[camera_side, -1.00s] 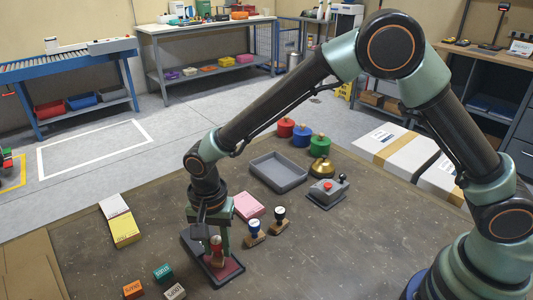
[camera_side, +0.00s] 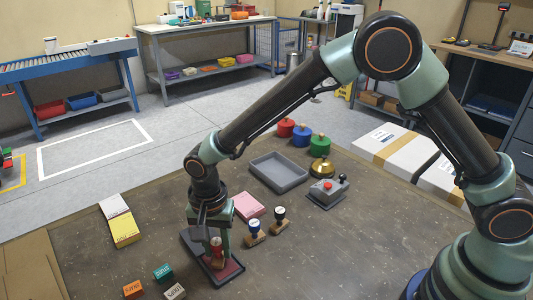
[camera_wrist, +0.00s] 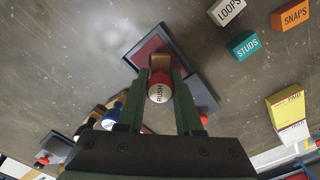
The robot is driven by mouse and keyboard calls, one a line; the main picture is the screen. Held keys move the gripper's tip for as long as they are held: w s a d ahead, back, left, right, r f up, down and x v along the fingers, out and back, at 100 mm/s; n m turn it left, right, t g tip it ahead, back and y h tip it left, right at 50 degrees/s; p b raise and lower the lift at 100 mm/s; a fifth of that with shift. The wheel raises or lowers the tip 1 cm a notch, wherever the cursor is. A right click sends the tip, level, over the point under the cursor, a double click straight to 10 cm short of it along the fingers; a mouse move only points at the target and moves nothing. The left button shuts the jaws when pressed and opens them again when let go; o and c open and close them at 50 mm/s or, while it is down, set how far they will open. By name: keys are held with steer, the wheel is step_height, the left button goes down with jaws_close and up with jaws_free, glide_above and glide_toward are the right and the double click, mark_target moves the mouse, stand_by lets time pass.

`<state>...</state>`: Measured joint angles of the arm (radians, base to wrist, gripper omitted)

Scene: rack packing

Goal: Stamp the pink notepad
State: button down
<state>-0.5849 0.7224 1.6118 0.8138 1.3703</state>
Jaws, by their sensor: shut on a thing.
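My gripper (camera_side: 217,246) is shut on a red-handled stamp (camera_side: 216,252). Its round white top reads RUSH in the wrist view (camera_wrist: 159,93), where the fingers sit on both sides of it. The stamp is upright over the red ink pad (camera_side: 230,271) in its dark open case. The stamp's base is at the pad surface or very close; contact is hard to tell. The pink notepad (camera_side: 249,205) lies on the table behind and to the right of the pad in the side view.
Blue-topped (camera_side: 254,228) and black-topped (camera_side: 280,214) stamps stand right of my gripper. A grey tray (camera_side: 279,184) and a device with a red button (camera_side: 327,190) lie behind. A yellow pad (camera_side: 125,230) and several labelled blocks (camera_side: 163,272) are at left.

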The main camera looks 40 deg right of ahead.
steer(key=shift+f, duration=0.3)
stand_by(0.6)
steer(key=shift+r, duration=3.55)
steer(key=shift+w, duration=0.1)
steer(key=w+d, duration=1.1)
steer(key=d, duration=0.3)
steer(key=shift+w+d+f, duration=0.1)
steer(key=shift+d+f, duration=0.05)
steer(key=shift+f, duration=0.8)
steer(key=shift+w+d+f, duration=0.1)
steer(key=shift+d+f, duration=0.05)
steer(key=shift+f, duration=0.8)
steer(key=shift+w+d+f, duration=0.1)
steer(key=shift+d+f, duration=0.05)
steer(key=shift+f, duration=0.8)
steer(key=shift+f, duration=0.55)
